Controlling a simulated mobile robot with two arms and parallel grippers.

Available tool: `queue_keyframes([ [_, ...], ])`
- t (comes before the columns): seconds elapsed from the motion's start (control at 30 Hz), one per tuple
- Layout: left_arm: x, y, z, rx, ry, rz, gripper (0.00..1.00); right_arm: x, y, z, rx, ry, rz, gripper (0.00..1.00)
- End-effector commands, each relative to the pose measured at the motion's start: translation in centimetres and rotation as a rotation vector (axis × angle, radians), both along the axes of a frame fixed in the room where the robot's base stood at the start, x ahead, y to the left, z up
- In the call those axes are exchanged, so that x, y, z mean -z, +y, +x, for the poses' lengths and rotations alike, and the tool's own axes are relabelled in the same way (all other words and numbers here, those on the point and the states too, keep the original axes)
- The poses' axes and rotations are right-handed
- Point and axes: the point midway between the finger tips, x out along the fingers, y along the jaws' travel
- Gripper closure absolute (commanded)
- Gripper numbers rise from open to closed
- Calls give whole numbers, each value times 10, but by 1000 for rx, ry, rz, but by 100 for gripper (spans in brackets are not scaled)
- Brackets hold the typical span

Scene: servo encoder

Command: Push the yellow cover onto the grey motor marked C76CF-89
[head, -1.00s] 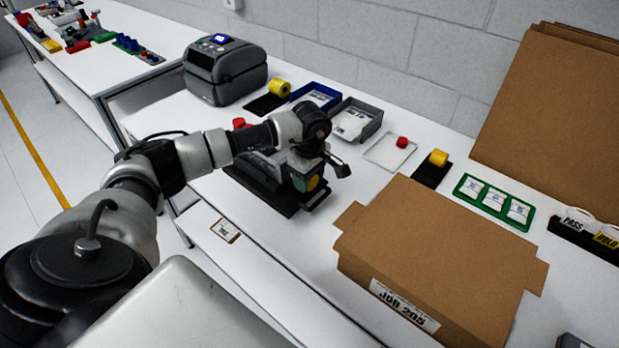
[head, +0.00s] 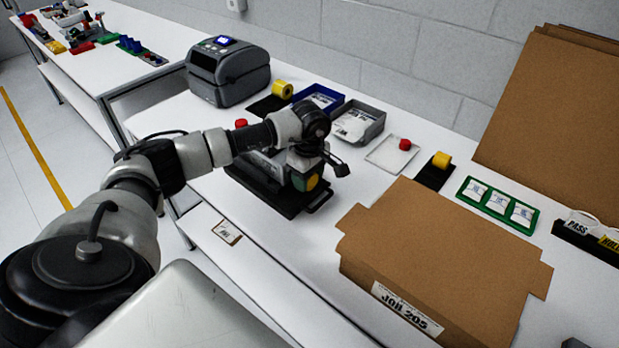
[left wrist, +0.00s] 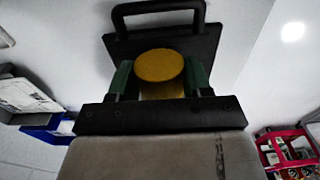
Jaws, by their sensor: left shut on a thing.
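The yellow cover (head: 312,182) is held between the green-padded fingers of my left gripper (head: 305,181). In the left wrist view the round yellow end of the cover (left wrist: 160,66) shows between the two green pads of the gripper (left wrist: 160,82). The gripper is over the front right part of a black fixture (head: 262,193) on the table. In the left wrist view this fixture's plate and handle (left wrist: 160,8) are beyond the cover. My arm and hand hide much of the fixture. I cannot make out the grey motor or read its mark. My right gripper is not in view.
A cardboard box (head: 440,250) labelled JOB 205 stands to the right. Behind are a label printer (head: 228,72), a blue bin (head: 318,98), a grey bin (head: 357,122) and a green tray (head: 497,204). A tag (head: 227,231) lies below the fixture.

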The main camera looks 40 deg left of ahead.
Motion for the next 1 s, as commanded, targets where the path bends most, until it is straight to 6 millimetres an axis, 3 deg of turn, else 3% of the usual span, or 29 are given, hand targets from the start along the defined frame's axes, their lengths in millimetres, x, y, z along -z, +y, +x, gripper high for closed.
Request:
queue_keyframes([
  [1.0, 0, 9, 0, 0, 1, 0, 72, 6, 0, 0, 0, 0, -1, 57],
])
